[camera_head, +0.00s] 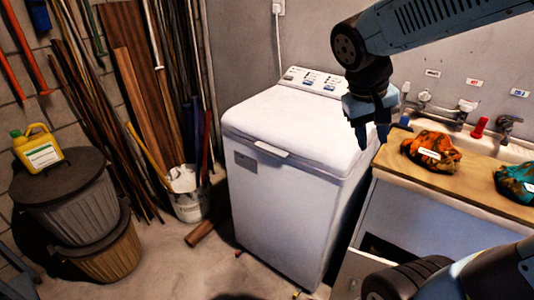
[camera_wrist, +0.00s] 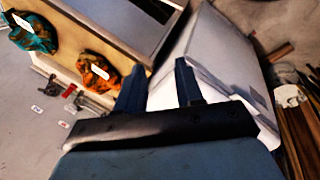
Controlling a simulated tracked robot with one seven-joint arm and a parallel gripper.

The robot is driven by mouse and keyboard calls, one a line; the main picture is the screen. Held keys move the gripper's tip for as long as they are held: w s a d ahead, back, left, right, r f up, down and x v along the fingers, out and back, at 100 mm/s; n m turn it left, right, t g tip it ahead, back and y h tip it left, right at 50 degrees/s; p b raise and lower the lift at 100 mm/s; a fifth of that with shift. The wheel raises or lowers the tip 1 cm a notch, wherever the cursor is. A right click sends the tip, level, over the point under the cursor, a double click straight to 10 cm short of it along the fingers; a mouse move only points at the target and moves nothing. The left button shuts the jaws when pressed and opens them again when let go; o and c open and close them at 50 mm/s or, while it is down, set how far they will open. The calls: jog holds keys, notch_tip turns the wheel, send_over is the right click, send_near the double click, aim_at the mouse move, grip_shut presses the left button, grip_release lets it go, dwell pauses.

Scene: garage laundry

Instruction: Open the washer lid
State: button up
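The white washer (camera_head: 285,180) stands in the middle of the body camera view. Its lid (camera_head: 285,120) lies flat and closed on top, with a light handle (camera_head: 271,149) at the front edge. The control panel (camera_head: 316,80) is at the back. My gripper (camera_head: 372,137) hangs above the lid's right side, fingers pointing down, apart from the handle. In the wrist view my gripper's two fingers (camera_wrist: 158,82) are spread with nothing between them, and the washer (camera_wrist: 222,60) shows behind and right of them. The handle is not clear in the wrist view.
A counter (camera_head: 480,188) with a sink adjoins the washer's right side. It carries an orange cloth bundle (camera_head: 431,149) and a teal one (camera_head: 516,182). Stacked bins (camera_head: 75,215), a white bucket (camera_head: 190,198) and leaning boards stand left. The floor (camera_head: 190,265) before the washer is mostly clear.

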jog(key=w+a+f+n+t+h, duration=0.1)
jog(key=w+a+f+n+h, duration=0.1)
jog(key=w+a+f+h, duration=0.4)
jog(key=w+a+f+n+t+h, duration=0.1)
jog(key=w+a+f+n+h, duration=0.15)
jog(key=w+a+f, duration=0.4)
jog(key=w+a+f+n+t+y, duration=0.1)
jog(key=w+a+f+n+t, duration=0.2)
jog(key=a+f+t, duration=0.45)
jog(key=w+a+f+n+t, duration=0.25)
jog(key=a+f, duration=0.25)
jog(key=a, duration=0.5)
jog(key=shift+t, duration=0.4)
jog(key=x, duration=1.3)
jog(key=shift+d, duration=0.2)
grip_shut()
jog(key=shift+s+d+f, duration=0.1)
jog(key=shift+f, duration=0.05)
